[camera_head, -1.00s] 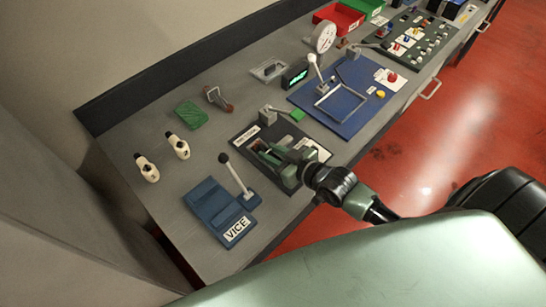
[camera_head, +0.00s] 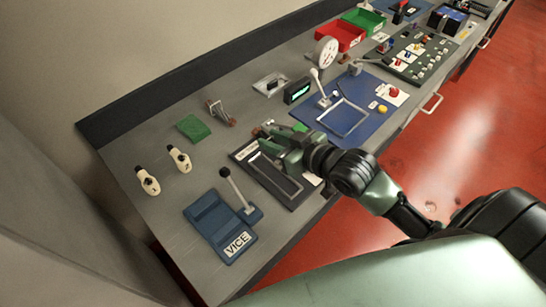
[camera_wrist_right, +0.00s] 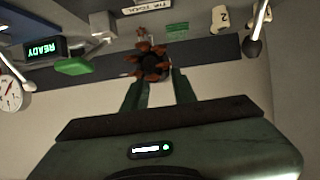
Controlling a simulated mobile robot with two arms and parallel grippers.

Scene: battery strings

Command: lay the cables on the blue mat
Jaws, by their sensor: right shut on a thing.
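My right gripper (camera_head: 279,142) is above the black tray (camera_head: 246,163), shut on a small bundle with orange-brown parts (camera_head: 262,131), seemingly cables. In the right wrist view an orange-brown and dark cluster (camera_wrist_right: 150,66) shows at the fingertips (camera_wrist_right: 160,88); I cannot tell how much of it is held and how much lies behind. A looped metal piece with brown ends (camera_head: 219,113) lies on the bench behind. The blue mat (camera_head: 309,113) lies to the right, a white frame on it. My left gripper is not in view.
A blue vice plate (camera_head: 207,209) with an upright lever stands at the front left. A display (camera_head: 297,90) and a dial gauge (camera_head: 327,51) stand by the mat. Red and green bins (camera_head: 340,35) lie further off.

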